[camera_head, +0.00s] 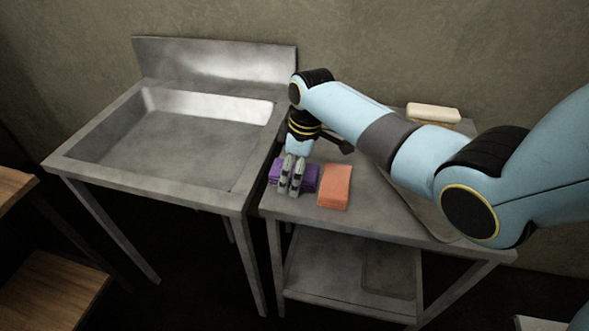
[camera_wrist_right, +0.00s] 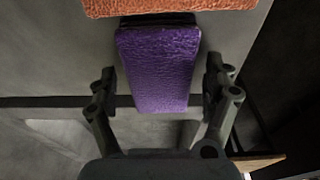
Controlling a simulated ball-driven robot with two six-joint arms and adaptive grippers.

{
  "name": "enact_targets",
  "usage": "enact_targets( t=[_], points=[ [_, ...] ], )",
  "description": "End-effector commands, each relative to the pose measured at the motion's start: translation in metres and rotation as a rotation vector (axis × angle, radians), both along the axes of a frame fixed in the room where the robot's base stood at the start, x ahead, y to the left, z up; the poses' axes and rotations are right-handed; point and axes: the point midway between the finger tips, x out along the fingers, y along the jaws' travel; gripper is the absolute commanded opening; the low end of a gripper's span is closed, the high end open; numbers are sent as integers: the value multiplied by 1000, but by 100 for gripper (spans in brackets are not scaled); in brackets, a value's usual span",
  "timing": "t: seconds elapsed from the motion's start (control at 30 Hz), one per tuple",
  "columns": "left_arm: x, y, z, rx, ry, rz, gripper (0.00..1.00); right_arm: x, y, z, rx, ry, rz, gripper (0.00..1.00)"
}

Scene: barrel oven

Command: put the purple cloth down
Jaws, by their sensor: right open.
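The purple cloth (camera_head: 309,177) lies folded on the metal side table (camera_head: 375,208), near its left edge beside the sink. My right gripper (camera_head: 291,187) is over the cloth, with its fingers in front of part of it. In the right wrist view the purple cloth (camera_wrist_right: 157,66) lies between the two open fingers (camera_wrist_right: 160,105), with a gap at each side. The left gripper is not in view.
An orange folded cloth (camera_head: 335,187) lies just right of the purple one; it also shows in the wrist view (camera_wrist_right: 170,5). A cream block (camera_head: 433,113) sits at the table's back. The metal sink (camera_head: 165,140) stands left, its basin empty. Wooden surfaces (camera_head: 48,290) are at far left.

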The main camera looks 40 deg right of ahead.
Motion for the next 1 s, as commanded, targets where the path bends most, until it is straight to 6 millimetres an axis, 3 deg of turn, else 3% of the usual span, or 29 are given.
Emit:
enact_targets(
  t=[0.17,0.5,0.7,1.0],
  points=[
    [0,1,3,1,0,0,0,0,-1,10,0,-1,0,84],
    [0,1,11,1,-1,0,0,-8,-8,81,-1,-4,1,84],
    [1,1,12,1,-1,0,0,-13,-10,112,0,-1,0,84],
    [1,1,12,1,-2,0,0,-14,-11,122,0,0,0,84]
  ],
)
